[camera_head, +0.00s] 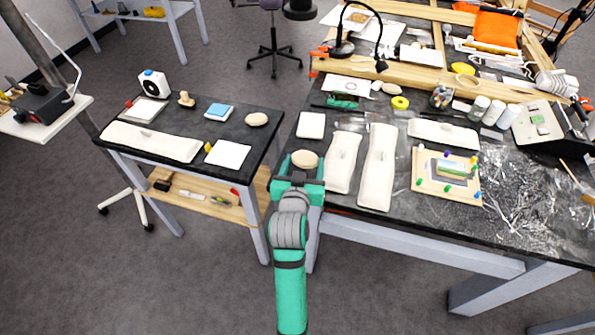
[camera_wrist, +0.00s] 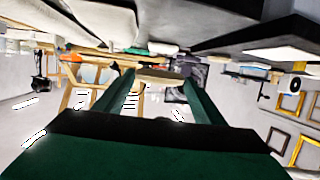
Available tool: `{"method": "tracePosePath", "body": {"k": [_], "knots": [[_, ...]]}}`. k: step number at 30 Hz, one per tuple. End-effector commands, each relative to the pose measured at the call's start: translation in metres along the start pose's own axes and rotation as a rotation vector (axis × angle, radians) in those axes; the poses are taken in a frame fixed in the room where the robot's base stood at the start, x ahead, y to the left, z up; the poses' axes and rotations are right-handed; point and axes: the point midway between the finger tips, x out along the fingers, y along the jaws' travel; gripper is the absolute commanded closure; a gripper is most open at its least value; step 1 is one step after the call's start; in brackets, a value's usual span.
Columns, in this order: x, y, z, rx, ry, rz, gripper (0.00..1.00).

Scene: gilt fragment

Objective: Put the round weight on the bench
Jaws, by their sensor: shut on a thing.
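My gripper (camera_head: 304,168) is shut on a round cream weight (camera_head: 305,159), with a green finger on each side of it. The weight also shows between the fingertips in the wrist view (camera_wrist: 160,74). In the head view it appears at the near left edge of the large dark bench (camera_head: 400,222); its height over the top is hard to tell. A similar round pad (camera_head: 256,119) lies on the smaller dark table (camera_head: 262,150) to the left.
Long cream sandbags (camera_head: 378,168) lie just right of my gripper, and a square white pad (camera_head: 311,125) lies beyond it. A framed board with coloured pins (camera_head: 446,176) sits further right. A gap separates the small table from the large bench.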

Motion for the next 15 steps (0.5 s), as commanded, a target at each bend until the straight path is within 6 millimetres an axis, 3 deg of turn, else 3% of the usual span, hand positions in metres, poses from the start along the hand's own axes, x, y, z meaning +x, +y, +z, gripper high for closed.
{"method": "tracePosePath", "body": {"k": [6,15], "knots": [[0.028,-0.016,0.023,-0.001,0.000,-0.003,0.69],[0.043,-0.025,0.035,-0.002,0.000,-0.004,0.69]]}}
